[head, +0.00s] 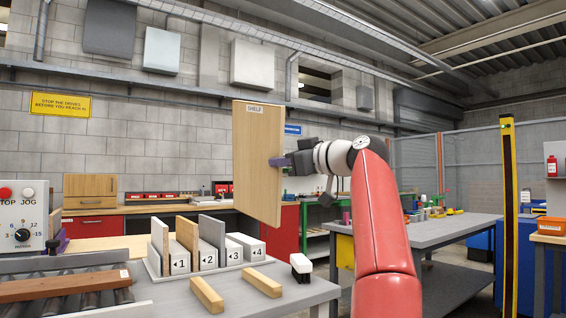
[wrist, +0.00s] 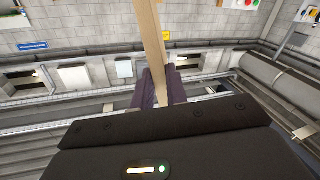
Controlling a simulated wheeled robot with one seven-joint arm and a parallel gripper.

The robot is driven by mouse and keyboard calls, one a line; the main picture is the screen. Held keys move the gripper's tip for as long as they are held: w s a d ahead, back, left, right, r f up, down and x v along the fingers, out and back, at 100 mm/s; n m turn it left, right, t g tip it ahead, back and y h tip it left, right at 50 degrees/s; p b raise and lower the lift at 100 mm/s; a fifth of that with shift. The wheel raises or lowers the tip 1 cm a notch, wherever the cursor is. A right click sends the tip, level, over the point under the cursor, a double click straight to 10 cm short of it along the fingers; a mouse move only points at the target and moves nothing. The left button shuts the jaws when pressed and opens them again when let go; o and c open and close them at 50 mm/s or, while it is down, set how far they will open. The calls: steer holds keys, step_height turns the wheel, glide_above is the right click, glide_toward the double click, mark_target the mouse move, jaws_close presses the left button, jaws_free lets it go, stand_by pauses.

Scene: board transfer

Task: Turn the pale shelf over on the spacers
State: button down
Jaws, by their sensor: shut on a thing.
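The pale shelf (head: 256,160) is a light wooden board with a "SHELF" label near its top edge. It hangs upright in the air, above and behind the spacers in the head view. My gripper (head: 283,161) is shut on its right edge. In the wrist view, the shelf (wrist: 150,40) shows edge-on between the two dark fingers of my gripper (wrist: 153,88). Two pale wooden spacers, a left one (head: 206,296) and a right one (head: 263,283), lie apart on the grey table, with nothing on them.
A slotted rack with numbered blocks (head: 208,258) holds upright boards behind the spacers. A roller conveyor (head: 90,300) with a brown board (head: 60,286) lies at the left. A white-and-black object (head: 301,267) stands right of the spacers. A grey bench (head: 440,230) is further right.

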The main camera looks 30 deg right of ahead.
steer(key=n, duration=1.5)
steer(key=shift+r, duration=0.1)
steer(key=shift+a, duration=0.15)
